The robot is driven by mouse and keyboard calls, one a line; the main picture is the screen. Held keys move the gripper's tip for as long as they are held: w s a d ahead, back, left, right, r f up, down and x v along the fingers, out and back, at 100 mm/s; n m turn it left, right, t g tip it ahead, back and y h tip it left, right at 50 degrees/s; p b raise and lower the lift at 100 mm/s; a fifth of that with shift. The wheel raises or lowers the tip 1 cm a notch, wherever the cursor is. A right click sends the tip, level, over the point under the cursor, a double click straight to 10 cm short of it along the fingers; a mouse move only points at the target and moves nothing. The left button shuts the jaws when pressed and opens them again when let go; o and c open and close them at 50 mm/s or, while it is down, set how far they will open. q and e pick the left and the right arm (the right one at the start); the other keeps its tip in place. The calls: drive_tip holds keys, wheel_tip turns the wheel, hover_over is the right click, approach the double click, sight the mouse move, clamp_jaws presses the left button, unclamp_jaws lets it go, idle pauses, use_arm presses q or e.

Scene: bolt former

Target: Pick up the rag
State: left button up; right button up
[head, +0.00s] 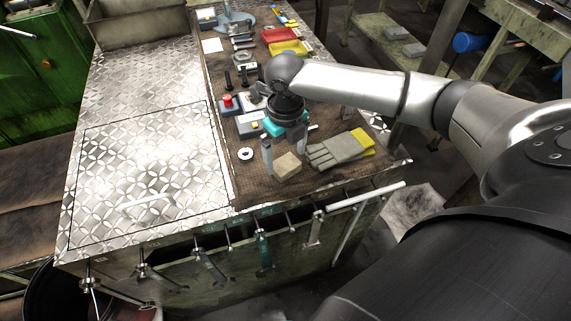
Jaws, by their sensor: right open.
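A small beige folded piece, which looks like the rag (288,168), lies on the brown mat near the front edge of the bench. My right gripper (284,159) is open just above and behind it, pointing down. One finger shows at the left of the rag and the other behind its right side. The fingers look empty, and I cannot tell whether they touch the rag. My left gripper is not in view.
Grey gloves with a yellow cuff (340,149) lie close to the right of the rag. A metal ring (245,154) lies to its left. A box with a red button (227,105), a red tray (277,34) and a yellow tray (289,48) stand farther back. The patterned metal plate (150,150) is clear.

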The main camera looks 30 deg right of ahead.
sight(285, 163)
wheel_tip(285, 163, down, 2)
drive_tip(key=shift+f, duration=0.15)
drive_tip(key=c, duration=1.1)
drive_tip(key=shift+r, duration=0.2)
wheel_tip(285, 163, up, 20)
drive_tip(key=p, duration=0.1)
drive_tip(key=shift+f, duration=0.1)
